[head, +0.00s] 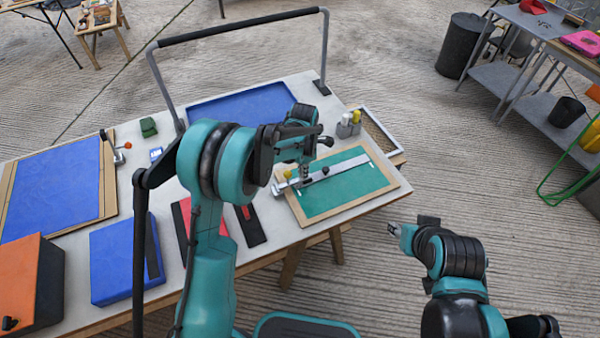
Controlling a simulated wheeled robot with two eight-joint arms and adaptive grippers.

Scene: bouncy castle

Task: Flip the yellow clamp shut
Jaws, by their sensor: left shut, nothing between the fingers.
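The yellow clamp shows as a small yellow knob (287,174) with grey metal parts, at the left end of a metal bar (345,170) lying across a green board (350,192) with a wooden frame. My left gripper (304,177) points down just right of the yellow knob, over the board's upper left part. It is shut and empty; whether it touches the clamp is too small to tell. The clamp's lever is partly hidden by my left arm. My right gripper (392,229) is off the table's right edge, well away from the clamp; its finger opening is unclear.
A blue panel with a red-knobbed clamp (125,147) lies at left. A blue box (124,262) and an orange box (20,275) stand in front. A grey rail frame (240,30) rises behind. A grey holder with bottles (348,124) stands beyond the green board.

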